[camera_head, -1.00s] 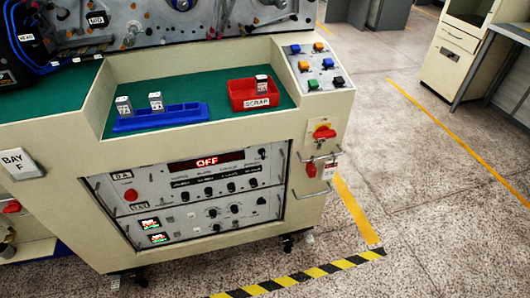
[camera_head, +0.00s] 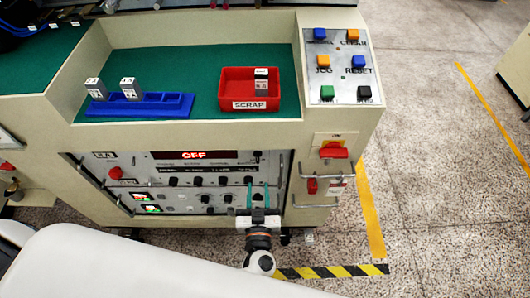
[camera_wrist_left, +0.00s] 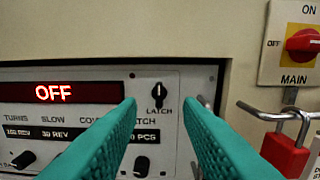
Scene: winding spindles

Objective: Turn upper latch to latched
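The upper latch is a small black knob (camera_wrist_left: 157,95) with the word LATCH beneath it, at the right end of the upper panel. Its pointer stands about upright. In the head view the knob (camera_head: 257,156) shows small, just beyond my fingertips. My left gripper (camera_head: 257,188) is open and empty in front of the panel, its teal fingers pointing at it. In the left wrist view the fingers (camera_wrist_left: 160,103) frame the knob, one on each side, apparently short of it. My right gripper is out of view.
A red OFF display (camera_wrist_left: 53,92) is left of the latch. To the right are the red main switch (camera_head: 334,150) and a red padlock (camera_wrist_left: 285,153) on a metal bar. A vertical metal handle (camera_head: 283,178) stands close right of my fingers.

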